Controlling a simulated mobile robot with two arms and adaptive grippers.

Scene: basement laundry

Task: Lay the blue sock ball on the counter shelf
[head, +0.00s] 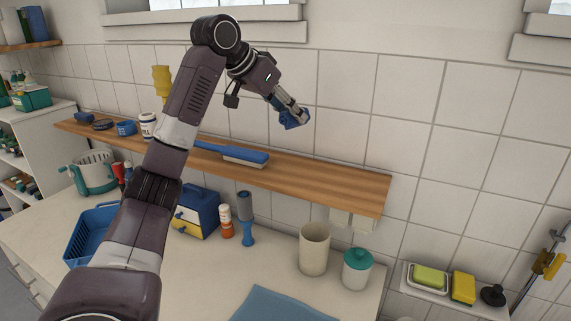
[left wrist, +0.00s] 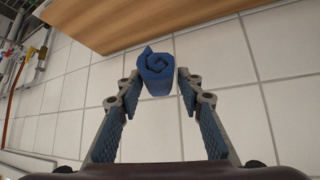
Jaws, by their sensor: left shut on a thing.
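The blue sock ball (head: 292,117) is held at the tips of my left gripper (head: 298,113), above the wooden counter shelf (head: 320,186) and clear of it. In the left wrist view the sock ball (left wrist: 156,72) shows as a rolled blue spiral between the two fingertips (left wrist: 157,80), which are shut on it. The shelf's wood (left wrist: 130,22) shows across the top of that view. The right part of the shelf is bare. My right gripper is not in view.
A blue brush (head: 245,155) lies on the shelf's middle; a white jar (head: 148,125) and a blue mug (head: 126,128) stand further left. Below, the counter holds a beige canister (head: 314,248), a teal-lidded jar (head: 357,268) and a blue-and-yellow box (head: 197,212). The tiled wall is close behind.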

